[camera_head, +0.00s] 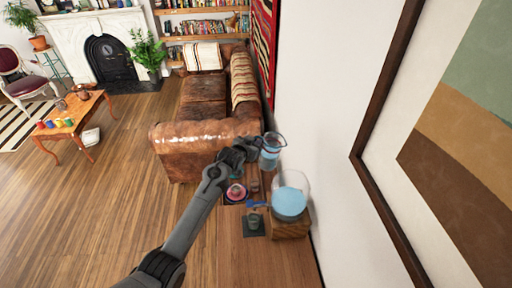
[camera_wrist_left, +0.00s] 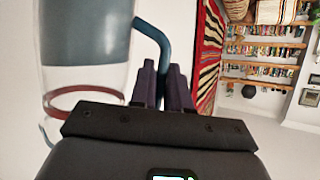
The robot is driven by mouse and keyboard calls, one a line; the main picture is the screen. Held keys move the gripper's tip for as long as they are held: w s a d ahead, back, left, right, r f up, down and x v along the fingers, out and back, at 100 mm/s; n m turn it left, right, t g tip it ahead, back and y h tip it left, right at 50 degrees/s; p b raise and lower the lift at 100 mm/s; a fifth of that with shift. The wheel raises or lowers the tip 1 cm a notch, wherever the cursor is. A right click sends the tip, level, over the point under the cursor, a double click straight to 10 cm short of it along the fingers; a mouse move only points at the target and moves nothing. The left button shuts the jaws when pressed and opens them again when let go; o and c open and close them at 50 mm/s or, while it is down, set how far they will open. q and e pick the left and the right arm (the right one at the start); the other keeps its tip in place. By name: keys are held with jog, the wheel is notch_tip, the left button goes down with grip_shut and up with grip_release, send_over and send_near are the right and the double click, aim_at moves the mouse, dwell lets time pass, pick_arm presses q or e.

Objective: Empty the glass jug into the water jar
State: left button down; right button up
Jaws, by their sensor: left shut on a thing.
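The glass jug (camera_head: 269,157) holds blue liquid and is up in the air in the head view, behind the water jar. My left gripper (camera_head: 247,149) is shut on the jug's handle. In the left wrist view the two fingers (camera_wrist_left: 162,88) close around the blue handle, and the jug (camera_wrist_left: 85,75) fills the left side. The water jar (camera_head: 291,193) is a wide clear vessel with blue liquid in its lower part. It stands on a wooden block (camera_head: 291,229), nearer the camera than the jug. My right gripper is in neither view.
The jar's block stands on a narrow wooden table (camera_head: 250,265) along the wall. A dark cup on a coaster (camera_head: 254,223), a blue item (camera_head: 256,204) and a pink item on a dark plate (camera_head: 236,192) lie left of the jar. A leather sofa (camera_head: 180,145) stands behind.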

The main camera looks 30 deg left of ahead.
aim_at(263, 146)
pick_arm(q)
jog(key=shift+a+r+m+y+b, duration=0.3)
jog(key=shift+r+m+y, duration=0.2)
jog(key=shift+r+m, duration=0.25)
jog(key=shift+d+r+m+y+b, duration=0.1)
jog(key=shift+r+m+y+b, duration=0.05)
jog(key=shift+m+y+b, duration=0.25)
jog(key=shift+d+f+b, duration=0.15)
jog(key=shift+f+b, duration=0.45)
jog(key=shift+f, duration=0.05)
jog(key=shift+d+f+b, duration=0.15)
jog(key=shift+f+b, duration=0.4)
jog(key=shift+f, duration=0.05)
jog(key=shift+m, duration=0.35)
jog(key=shift+d+r+m+y+b, duration=0.2)
jog(key=shift+r+m+y+b, duration=0.2)
jog(key=shift+b, duration=0.15)
jog(key=d+m+b, duration=0.1)
jog(key=d+m+y+b, duration=0.1)
jog(key=b, duration=0.1)
jog(key=shift+w+d+f+t, duration=0.1)
jog(key=shift+w+f+t, duration=0.05)
jog(key=shift+f+t, duration=0.2)
jog(key=shift+r+y, duration=0.1)
jog(key=shift+y, duration=0.2)
jog(key=shift+d, duration=0.1)
jog(key=shift+d+r+m+p, duration=0.2)
jog(key=shift+m+p, duration=0.1)
jog(key=shift+m, duration=0.1)
jog(key=shift+d, duration=0.1)
